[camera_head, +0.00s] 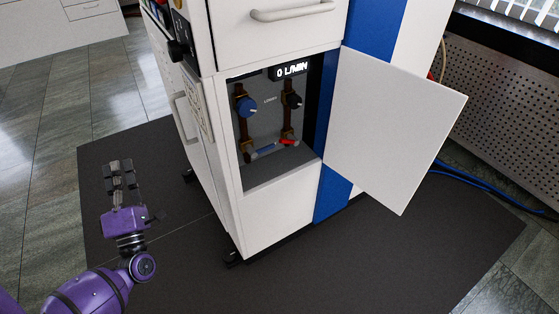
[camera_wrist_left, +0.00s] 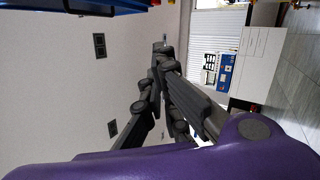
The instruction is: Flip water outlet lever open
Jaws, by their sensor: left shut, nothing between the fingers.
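In the head view, the press has an open recess with two vertical brown pipe fittings. A red lever (camera_head: 289,142) sits low on the right pipe, and a blue lever (camera_head: 264,151) sits low on the left pipe. I cannot tell from any label which one is the water outlet. My left gripper (camera_head: 118,164) is at the left, pointing up in the picture, well apart from the press. It is shut and empty; its black fingers also show in the left wrist view (camera_wrist_left: 162,46). No lever is visible in the left wrist view. My right gripper is not in view.
A blue knob (camera_head: 247,107) and a dark knob (camera_head: 292,100) sit above the levers, below a display (camera_head: 291,70) reading 0 L/MIN. A white door (camera_head: 390,130) stands open at the right of the recess. Dark mat (camera_head: 400,255) covers the floor around the press.

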